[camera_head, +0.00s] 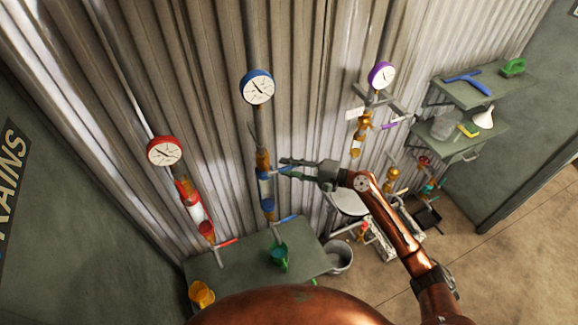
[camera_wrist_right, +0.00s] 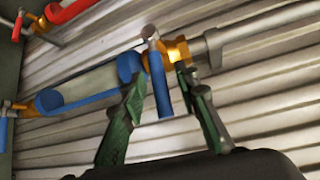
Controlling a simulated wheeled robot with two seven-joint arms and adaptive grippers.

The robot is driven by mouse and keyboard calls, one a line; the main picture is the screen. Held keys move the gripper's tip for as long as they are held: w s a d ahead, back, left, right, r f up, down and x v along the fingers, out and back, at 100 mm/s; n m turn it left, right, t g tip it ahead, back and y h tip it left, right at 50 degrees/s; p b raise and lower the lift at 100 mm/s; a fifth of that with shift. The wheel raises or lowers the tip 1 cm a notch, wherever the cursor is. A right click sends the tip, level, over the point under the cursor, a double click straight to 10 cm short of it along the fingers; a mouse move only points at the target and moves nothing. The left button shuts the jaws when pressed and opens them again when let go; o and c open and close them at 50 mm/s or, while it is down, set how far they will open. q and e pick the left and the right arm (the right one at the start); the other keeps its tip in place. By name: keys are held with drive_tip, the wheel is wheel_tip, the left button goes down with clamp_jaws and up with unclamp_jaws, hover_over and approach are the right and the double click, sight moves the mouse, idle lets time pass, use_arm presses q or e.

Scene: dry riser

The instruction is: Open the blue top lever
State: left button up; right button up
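The blue-marked riser has a blue-rimmed gauge (camera_head: 257,87) at its top, an orange-gold upper valve (camera_head: 263,160) below it, and a clear section between blue fittings. In the right wrist view the upper valve (camera_wrist_right: 178,50) carries the blue top lever (camera_wrist_right: 162,95), which sticks out across the pipe toward the gripper. My right gripper (camera_head: 284,166) is at this valve. Its two green fingers (camera_wrist_right: 160,82) stand apart on either side of the lever, with a visible gap on each side. In the head view the fingers mostly hide the lever. My left gripper is not in view.
A blue lower lever (camera_head: 286,219) sits further down the same riser. A red-gauge riser (camera_head: 164,151) stands left and a purple-gauge riser (camera_head: 382,75) right. A green table (camera_head: 238,262) is below, with a bucket (camera_head: 339,257) beside it. Shelves (camera_head: 500,84) hold tools at right.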

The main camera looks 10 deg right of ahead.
drive_tip(key=shift+c, duration=0.3)
clamp_jaws()
idle(0.5)
